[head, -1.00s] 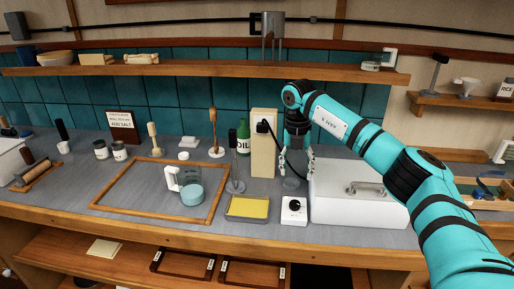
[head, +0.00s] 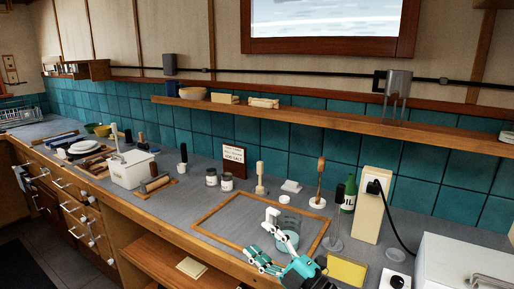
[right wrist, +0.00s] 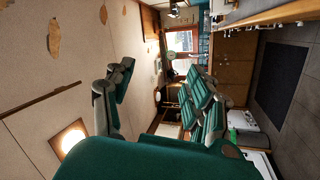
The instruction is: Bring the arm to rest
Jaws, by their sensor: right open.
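My right gripper (head: 259,241) is low in the middle of the head view, at the front of the counter. Its teal and white fingers are spread apart with nothing between them. It overlaps the front edge of the wooden frame (head: 222,210) and part of a clear jug (head: 288,233) in the picture; I cannot tell whether it touches either. In the right wrist view the open fingers (right wrist: 160,82) face out into the room, with no object between them. My left gripper is in neither current view.
On the counter (head: 170,210) are a yellow sponge tray (head: 346,271), a dial box (head: 395,280), a green bottle (head: 349,201), a tall post with a plug (head: 369,215) and a large white box (head: 455,265). A shelf (head: 330,121) runs above. Dark floor (head: 60,255) lies open at left.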

